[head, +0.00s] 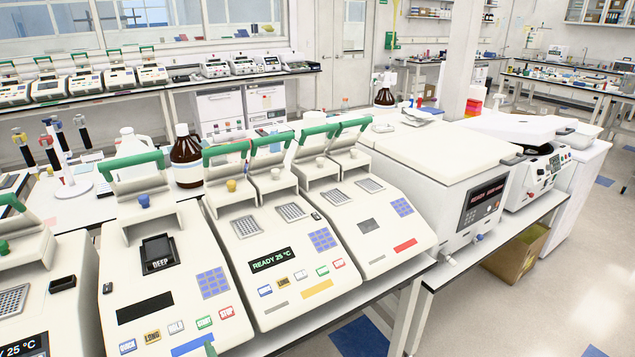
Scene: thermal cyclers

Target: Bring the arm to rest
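Neither of my grippers nor arms shows in the head view. A row of white thermal cyclers with green lid handles stands on the near bench. The middle thermal cycler (309,288) has its lid raised and its display reads READY 25 °C. The one to its left (130,276) also has a raised lid, a dark block marked DEEP and a dark display. A third cycler (372,230) stands to the right with a red strip on its front. Another cycler (70,258) is cut off at the left edge, its display showing 25 °C.
A large white instrument (428,165) with a dark display stands right of the cyclers. A brown bottle (186,158) stands behind them, near pipettes on a stand. A cardboard box (520,252) sits under the bench. Open floor (575,280) lies at the right.

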